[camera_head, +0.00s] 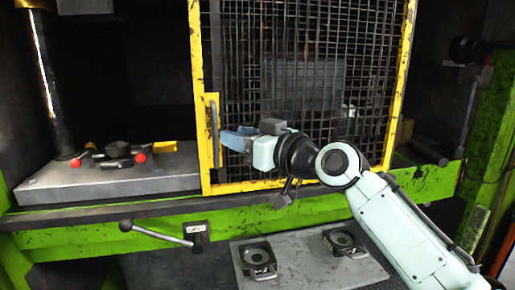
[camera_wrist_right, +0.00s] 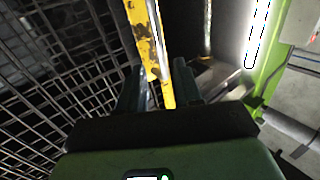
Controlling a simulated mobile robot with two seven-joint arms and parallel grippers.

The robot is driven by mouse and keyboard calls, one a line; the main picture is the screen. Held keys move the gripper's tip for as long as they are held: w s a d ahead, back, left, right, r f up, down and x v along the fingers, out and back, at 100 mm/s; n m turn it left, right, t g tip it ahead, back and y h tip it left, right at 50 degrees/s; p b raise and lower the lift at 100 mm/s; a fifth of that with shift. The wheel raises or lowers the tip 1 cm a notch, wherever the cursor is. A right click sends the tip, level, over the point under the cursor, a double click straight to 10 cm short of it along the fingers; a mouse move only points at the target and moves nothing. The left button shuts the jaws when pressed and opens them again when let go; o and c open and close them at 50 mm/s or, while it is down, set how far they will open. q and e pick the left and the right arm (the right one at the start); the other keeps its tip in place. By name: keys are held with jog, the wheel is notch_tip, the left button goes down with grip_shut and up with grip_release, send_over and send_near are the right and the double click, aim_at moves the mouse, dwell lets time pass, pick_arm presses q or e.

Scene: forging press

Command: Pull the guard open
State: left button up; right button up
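The guard is a dark wire-mesh panel in a yellow frame (camera_head: 197,85), standing in front of the press opening. A grey vertical bar handle (camera_head: 214,131) sits on a yellow plate at the frame's left edge. My right gripper (camera_head: 228,139) is at the guard's left edge, its bluish fingers just right of the handle. In the right wrist view the gripper's dark fingers (camera_wrist_right: 160,88) stand apart, with the yellow frame (camera_wrist_right: 150,45) showing between them. The handle cannot be made out there, and I cannot tell whether the fingers touch anything. My left gripper is out of view.
The green press beam (camera_head: 100,237) runs below the guard, with a lever (camera_head: 160,234) sticking out in front. A grey plate (camera_head: 300,262) with two die blocks lies lower down. Left of the guard, a grey bed (camera_head: 100,180) holds red-knobbed parts. A green post (camera_head: 485,160) stands right.

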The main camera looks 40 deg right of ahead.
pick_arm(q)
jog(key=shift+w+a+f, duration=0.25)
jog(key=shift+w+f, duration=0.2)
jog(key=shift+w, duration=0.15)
pick_arm(e)
jog(key=shift+s+d, duration=0.1)
jog(key=shift+s, duration=2.6)
